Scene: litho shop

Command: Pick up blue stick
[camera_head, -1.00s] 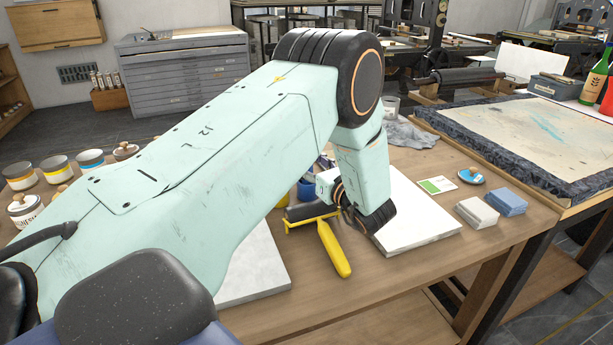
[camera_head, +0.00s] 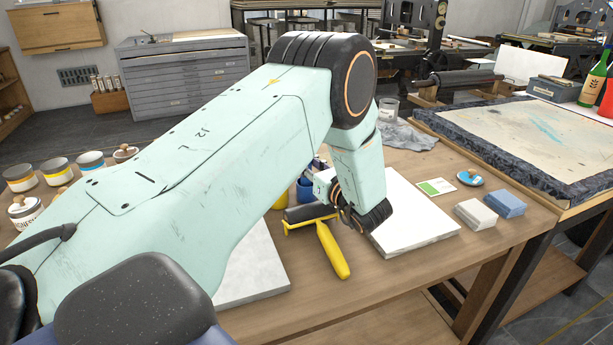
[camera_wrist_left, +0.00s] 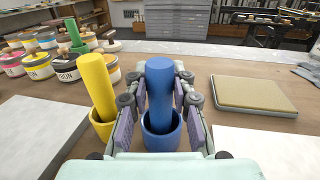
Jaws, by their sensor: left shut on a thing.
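The blue stick (camera_wrist_left: 159,80) stands upright in a blue cup (camera_wrist_left: 161,132) in the left wrist view. My left gripper (camera_wrist_left: 160,92) has its two fingers on either side of the stick and is shut on it. The stick's lower end is inside the cup. In the head view the blue cup (camera_head: 305,190) shows beside my left arm, which hides most of the gripper and the stick. My right gripper is in neither view.
A yellow stick (camera_wrist_left: 97,85) in a yellow cup stands close left of the blue one, with a green stick (camera_wrist_left: 74,36) and several paint tins behind. A yellow-handled roller (camera_head: 331,250) and white slab (camera_head: 415,228) lie nearby. A tan block (camera_wrist_left: 252,94) lies right.

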